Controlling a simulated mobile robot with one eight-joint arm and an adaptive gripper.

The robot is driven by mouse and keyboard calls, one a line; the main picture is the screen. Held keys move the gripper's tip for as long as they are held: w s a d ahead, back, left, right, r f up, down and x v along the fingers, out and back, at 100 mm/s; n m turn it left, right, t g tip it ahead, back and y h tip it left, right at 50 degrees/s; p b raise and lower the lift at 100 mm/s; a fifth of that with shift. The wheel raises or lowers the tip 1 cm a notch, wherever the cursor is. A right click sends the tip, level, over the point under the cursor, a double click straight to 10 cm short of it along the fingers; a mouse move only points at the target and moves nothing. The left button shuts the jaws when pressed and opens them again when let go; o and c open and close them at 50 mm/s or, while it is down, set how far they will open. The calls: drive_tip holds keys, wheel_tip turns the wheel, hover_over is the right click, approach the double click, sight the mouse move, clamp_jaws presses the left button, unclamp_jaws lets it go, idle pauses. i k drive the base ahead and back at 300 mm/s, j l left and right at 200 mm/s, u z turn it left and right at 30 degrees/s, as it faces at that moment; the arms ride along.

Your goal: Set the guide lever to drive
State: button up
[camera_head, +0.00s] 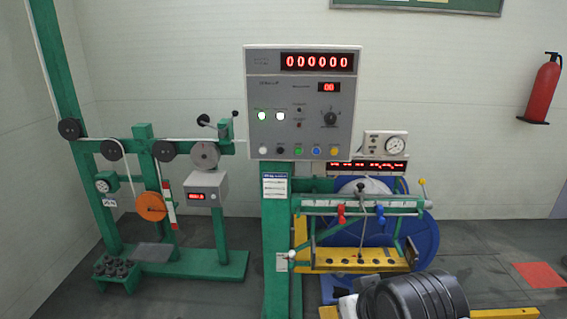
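One is a thin upright lever with a dark knob (361,186) at the middle. Another is a short rod with a yellow ball (422,182) at the right end, standing nearly upright. A pale knob (291,255) sits low at the left, on the green post. No readable label tells which is the guide lever or its setting. My gripper is not in view.
A grey control panel (256,95) with a 000000 display, lit green and white lamps and coloured buttons stands above. A dial gauge box (385,145) is beside it. A yellow plate (350,262) with holes lies under the guide. A green pulley stand (180,262) stands left.

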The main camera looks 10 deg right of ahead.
sight(428, 204)
drive_tip(key=l+z, duration=0.35)
drive_tip(key=z, duration=0.15)
drive_tip(key=l+z, duration=0.3)
drive_tip(key=z, duration=0.15)
drive_tip(key=i+l, duration=0.9)
drive_tip(key=i, duration=0.15)
